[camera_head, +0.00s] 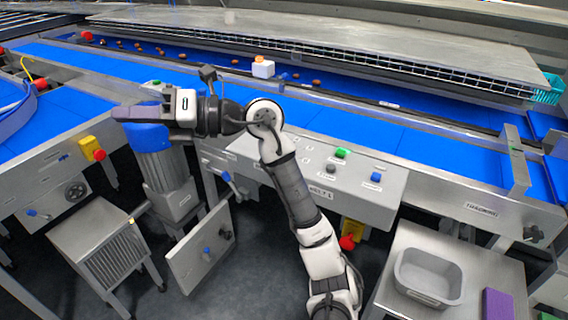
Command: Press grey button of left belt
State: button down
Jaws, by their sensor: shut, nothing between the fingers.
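My gripper (120,113) is at the left, pointing left, with its fingers shut and empty. It hangs over the near edge of the long blue belt, above a blue-topped grey drum. A small green button (156,83) shows just behind it; any grey button beside that is hidden by my gripper. A sloped control panel (370,205) right of my arm carries a dark grey button (331,169), a green button (341,154) and a blue button (376,177). My gripper is well to the left of this panel. The label text is too small to read surely.
Another blue belt (70,135) lies at the far left, with a yellow box and red stop button (99,155). A white block (263,69) and several brown dates are on the back belt. A grey tub (428,278) stands on the right table.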

jog(key=w+d+f+m+t+h, duration=0.25)
jog(key=w+d+t, duration=0.2)
jog(key=w, duration=0.25)
jog(key=m+t+h, duration=0.8)
jog(key=m+h, duration=0.2)
jog(key=h, duration=0.1)
send_over(334, 168)
notch_tip(334, 168, down, 10)
jog(key=shift+g+y, duration=0.25)
notch_tip(334, 168, down, 9)
jog(key=b, duration=0.6)
jog(key=shift+f+b, duration=0.3)
jog(key=shift+f, duration=0.05)
